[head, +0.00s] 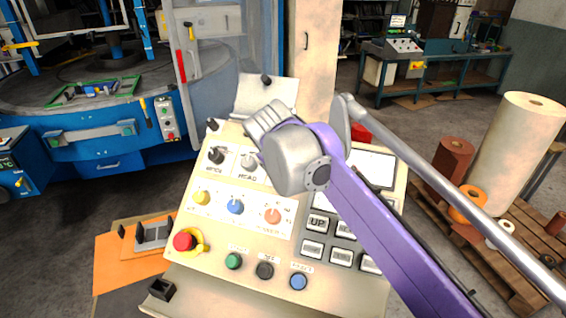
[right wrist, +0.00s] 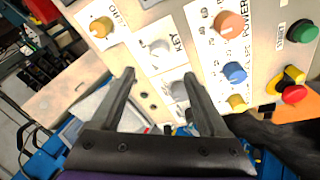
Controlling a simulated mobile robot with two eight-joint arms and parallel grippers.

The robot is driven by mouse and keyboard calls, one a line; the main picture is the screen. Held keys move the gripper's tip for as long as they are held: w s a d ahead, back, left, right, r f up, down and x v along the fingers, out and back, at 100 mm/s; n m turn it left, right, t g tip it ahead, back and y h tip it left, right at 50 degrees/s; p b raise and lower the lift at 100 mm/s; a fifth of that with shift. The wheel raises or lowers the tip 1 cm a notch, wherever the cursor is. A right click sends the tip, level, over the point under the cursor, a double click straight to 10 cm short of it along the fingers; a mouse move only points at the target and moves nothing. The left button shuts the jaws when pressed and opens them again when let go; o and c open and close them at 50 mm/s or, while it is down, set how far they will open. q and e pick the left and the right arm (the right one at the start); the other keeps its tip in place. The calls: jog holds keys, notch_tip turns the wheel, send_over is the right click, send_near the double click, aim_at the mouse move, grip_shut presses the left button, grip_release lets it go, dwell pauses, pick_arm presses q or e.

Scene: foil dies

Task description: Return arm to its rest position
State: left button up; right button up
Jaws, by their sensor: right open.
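My right arm (head: 375,215), a purple link with a grey wrist, reaches in from the lower right over the cream control panel (head: 215,245). In the head view its wrist covers part of the panel, and the fingertips cannot be made out. In the right wrist view my right gripper (right wrist: 159,78) is open, its two dark fingers apart with nothing held between them. The panel face with its silver key switch (right wrist: 158,48) lies beyond the fingertips; I cannot tell the exact gap. My left gripper is not in view.
The panel carries a red emergency stop (head: 183,241), a blue knob (head: 235,206) and several buttons. A blue machine (head: 100,150) stands at the left. Foil rolls, one large and cream (head: 515,150), stand on a wooden pallet (head: 425,200) at the right.

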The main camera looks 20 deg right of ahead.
jog(key=shift+s+f, duration=0.1)
jog(key=s+d+f+m, duration=0.1)
jog(key=s+f, duration=0.2)
jog(key=s+d+f, duration=0.1)
jog(key=s+f, duration=0.2)
jog(key=s, duration=0.1)
jog(key=s+f+m+y, duration=0.1)
jog(key=s+f, duration=0.2)
jog(key=s, duration=0.1)
jog(key=shift+s+d+f+m+g, duration=0.25)
jog(key=shift+d+f+m+g, duration=0.05)
jog(key=shift+d+f+g, duration=0.1)
jog(key=s+f+m, duration=0.1)
jog(key=s+f, duration=0.3)
jog(key=s+f+m+y, duration=0.1)
jog(key=s+f, duration=0.4)
jog(key=s+f+m, duration=0.1)
jog(key=s+f, duration=0.3)
jog(key=shift+s+f+y, duration=0.2)
jog(key=shift+f+y, duration=0.2)
